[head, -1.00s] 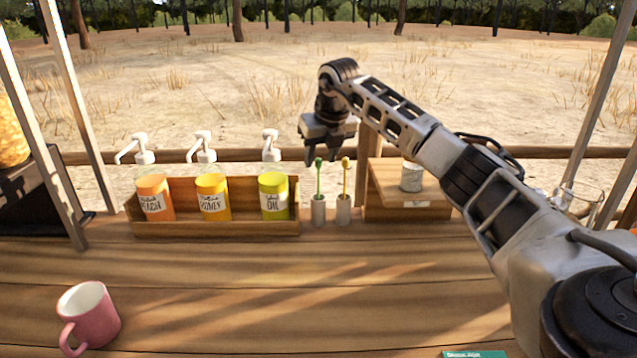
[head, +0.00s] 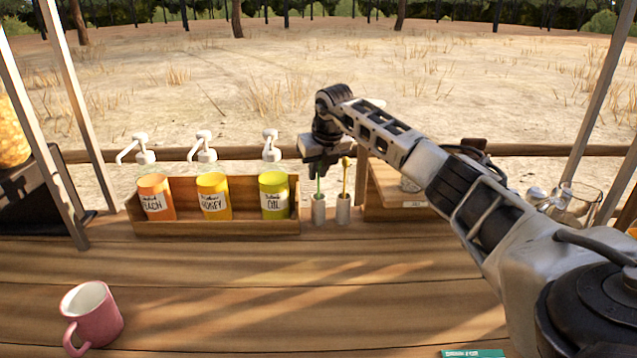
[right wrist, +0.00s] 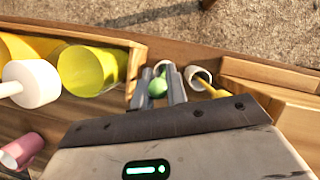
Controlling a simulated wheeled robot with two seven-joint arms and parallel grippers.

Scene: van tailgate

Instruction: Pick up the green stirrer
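The green stirrer (head: 319,188) stands upright in the left of two small grey cups (head: 318,210). My right gripper (head: 319,172) is directly above that cup, pointing down, and hides the stirrer's top in the head view. In the right wrist view the stirrer's round green knob (right wrist: 157,88) sits between the two parted fingers of my right gripper (right wrist: 160,80). A firm grip on it does not show. My left gripper is not in view.
A yellow stirrer (head: 346,178) stands in the cup (head: 343,209) just to the right. A wooden rack (head: 230,228) of pump bottles is close on the left, a wooden box (head: 385,211) on the right. A pink mug (head: 92,315) stands front left; the middle counter is clear.

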